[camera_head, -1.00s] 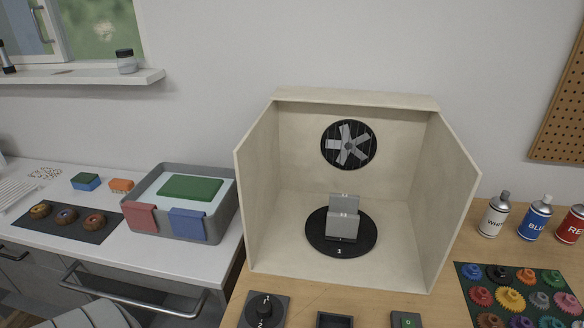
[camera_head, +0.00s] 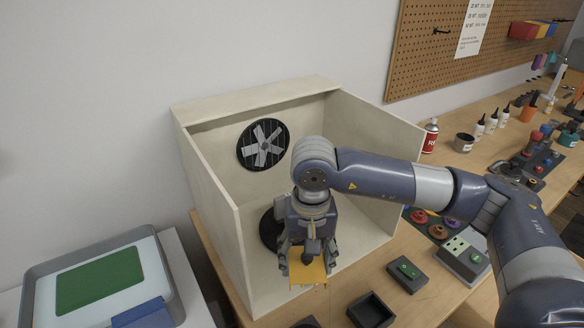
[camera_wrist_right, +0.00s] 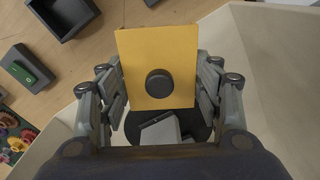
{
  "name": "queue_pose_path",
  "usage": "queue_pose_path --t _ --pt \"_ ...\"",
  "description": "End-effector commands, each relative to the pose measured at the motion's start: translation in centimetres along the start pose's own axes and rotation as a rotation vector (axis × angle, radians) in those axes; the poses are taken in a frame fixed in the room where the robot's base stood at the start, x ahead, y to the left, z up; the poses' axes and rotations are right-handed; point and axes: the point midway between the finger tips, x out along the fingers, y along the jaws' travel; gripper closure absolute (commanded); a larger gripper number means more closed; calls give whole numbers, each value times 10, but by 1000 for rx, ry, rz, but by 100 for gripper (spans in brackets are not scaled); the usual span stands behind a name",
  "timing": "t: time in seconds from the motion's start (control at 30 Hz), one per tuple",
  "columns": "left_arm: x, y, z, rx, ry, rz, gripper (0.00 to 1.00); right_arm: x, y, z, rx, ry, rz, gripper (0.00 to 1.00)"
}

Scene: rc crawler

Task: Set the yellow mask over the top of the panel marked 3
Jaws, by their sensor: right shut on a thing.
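My right gripper (camera_head: 305,268) is shut on the yellow mask (camera_head: 308,270) inside the open front of the spray booth. In the right wrist view the mask (camera_wrist_right: 150,45) is a flat yellow plate with a round black knob (camera_wrist_right: 159,83), held between the fingers (camera_wrist_right: 158,88). Below it in that view, a grey panel (camera_wrist_right: 160,131) stands on the black turntable (camera_wrist_right: 188,122). The mask covers part of it, and no number is readable. In the head view the turntable (camera_head: 268,230) shows only at its left edge; my right arm hides the panel. My left gripper is out of view.
The pale booth's side walls (camera_head: 209,205) stand close on both sides of my gripper, with a fan (camera_head: 263,145) in its back wall. In front lie an empty black tray (camera_head: 371,311) and a green-button box (camera_head: 407,272). A grey tub (camera_head: 30,290) is at the left.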

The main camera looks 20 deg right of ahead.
Motion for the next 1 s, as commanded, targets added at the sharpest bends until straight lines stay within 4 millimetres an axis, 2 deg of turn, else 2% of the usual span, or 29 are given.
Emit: queue_pose_path --t 0.03,0.2,0.4,0.5,0.7,1.0 --pt "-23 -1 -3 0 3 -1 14 -21 -2 -17 98 0 -3 59" --pt "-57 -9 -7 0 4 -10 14 -47 1 -67 424 4 -5 59" --pt "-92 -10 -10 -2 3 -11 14 -70 13 -116 778 0 4 59" --pt "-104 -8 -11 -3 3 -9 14 -76 19 -132 913 -5 10 59" --pt "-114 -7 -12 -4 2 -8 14 -80 28 -148 1061 -8 21 59" --pt "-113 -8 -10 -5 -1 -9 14 -79 29 -151 1084 -7 22 59"
